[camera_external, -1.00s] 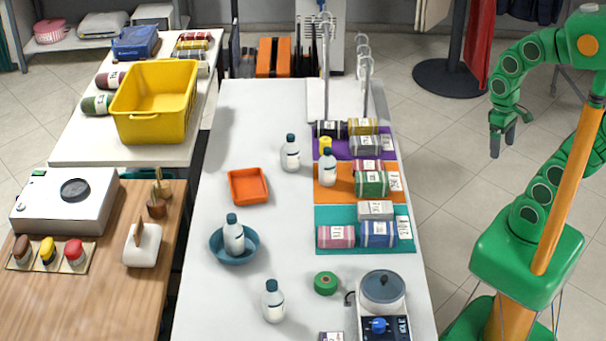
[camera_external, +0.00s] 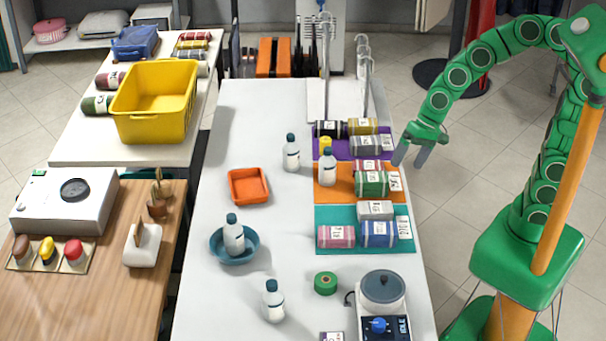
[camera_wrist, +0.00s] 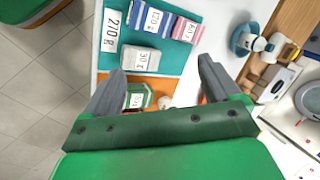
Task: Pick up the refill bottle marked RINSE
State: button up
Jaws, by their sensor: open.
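Several white refill bottles with dark caps stand on the white table, and their label words are too small to read. One bottle (camera_external: 291,153) stands at the back, one (camera_external: 327,168) on the orange mat, one (camera_external: 233,234) in a blue bowl (camera_external: 216,251), and one (camera_external: 273,301) near the front. The bowl and its bottle also show in the wrist view (camera_wrist: 262,45). My gripper (camera_external: 412,160) is open and empty, at the table's right edge beside the orange mat. In the wrist view its fingers (camera_wrist: 165,82) spread above the rolled bundles.
Labelled rolls lie on the purple (camera_external: 325,148), orange (camera_external: 322,197) and teal (camera_external: 325,243) mats, between my gripper and the bottles.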

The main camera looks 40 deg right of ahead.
jog(key=w+a+f+m+y, duration=0.1)
jog(key=w+a+m+y, duration=0.2)
jog(key=a, duration=1.1)
jog(key=m+t+y, duration=0.3)
jog(key=m+y, duration=0.1)
jog(key=m, duration=0.7)
send_over(280, 297)
jog(key=d, duration=1.2)
notch_tip(280, 297, down, 8)
jog(key=a+f+m, duration=0.2)
jog(key=f, duration=0.1)
jog(key=a+f+m+t, duration=0.1)
jog(key=a+f+m, duration=0.1)
jog(key=s+a+f+m+t, duration=0.1)
jog(key=a+f+m, duration=0.1)
jog(key=f, duration=0.1)
jog(key=shift+s+a+f+m, duration=0.1)
jog(key=shift+f+m, duration=0.2)
jog(key=shift+m, duration=0.1)
jog(key=shift+x, duration=3.8)
jog(key=shift+a+r, duration=0.1)
jog(key=c, duration=1.2)
